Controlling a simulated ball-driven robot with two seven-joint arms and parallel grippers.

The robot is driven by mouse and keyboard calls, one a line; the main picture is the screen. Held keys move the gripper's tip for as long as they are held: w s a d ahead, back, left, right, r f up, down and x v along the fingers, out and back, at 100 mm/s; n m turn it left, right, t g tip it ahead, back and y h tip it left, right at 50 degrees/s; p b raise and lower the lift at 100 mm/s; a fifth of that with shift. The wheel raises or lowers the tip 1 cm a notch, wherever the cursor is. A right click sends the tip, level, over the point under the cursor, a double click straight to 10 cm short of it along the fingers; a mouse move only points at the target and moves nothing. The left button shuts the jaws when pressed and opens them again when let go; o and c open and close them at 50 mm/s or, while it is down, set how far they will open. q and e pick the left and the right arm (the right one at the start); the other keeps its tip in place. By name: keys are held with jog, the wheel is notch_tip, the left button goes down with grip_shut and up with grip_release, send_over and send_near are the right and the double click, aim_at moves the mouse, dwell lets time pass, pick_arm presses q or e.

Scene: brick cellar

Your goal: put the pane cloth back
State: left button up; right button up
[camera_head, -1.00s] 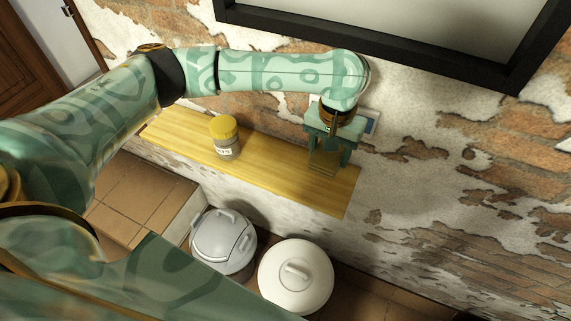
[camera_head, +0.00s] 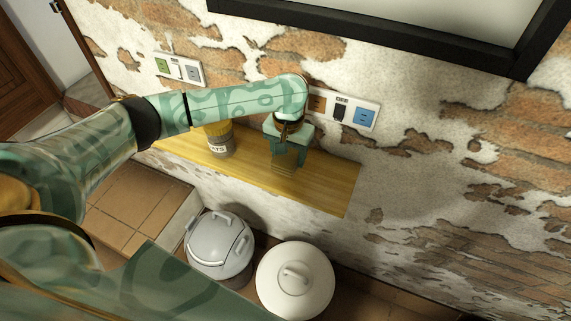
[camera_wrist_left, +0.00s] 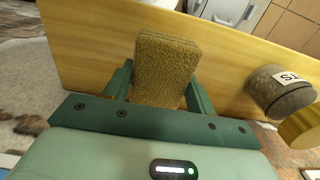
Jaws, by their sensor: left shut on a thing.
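The pane cloth looks like a thick, rough, mustard-brown folded pad (camera_wrist_left: 165,70). It is between the two green fingers of my left gripper (camera_wrist_left: 158,88) in the left wrist view. In the head view my left gripper (camera_head: 288,158) points down over the right part of a yellow wooden shelf (camera_head: 325,191), close to the wall. The cloth blends with the wood there, and I cannot tell whether it touches the shelf. My right gripper is not in view.
A jar with a yellow lid (camera_head: 219,140) stands on the shelf left of the gripper. Two wall plates with coloured squares, left (camera_head: 179,70) and right (camera_head: 343,110), are above the shelf. A grey lidded bin (camera_head: 219,245) and a white lidded pot (camera_head: 294,280) stand below.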

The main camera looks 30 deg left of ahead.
aim_at(285, 163)
pick_arm(q)
jog(key=f+b, duration=0.1)
jog(key=f, duration=0.1)
jog(key=a+f+b, duration=0.1)
jog(key=f, duration=0.1)
jog(key=shift+w+a+f, duration=0.1)
jog(key=shift+f, duration=0.2)
jog(key=shift+r, duration=0.15)
jog(key=o, duration=0.9)
notch_tip(285, 163, up, 11)
jog(key=p, duration=0.5)
jog(key=shift+r, duration=0.55)
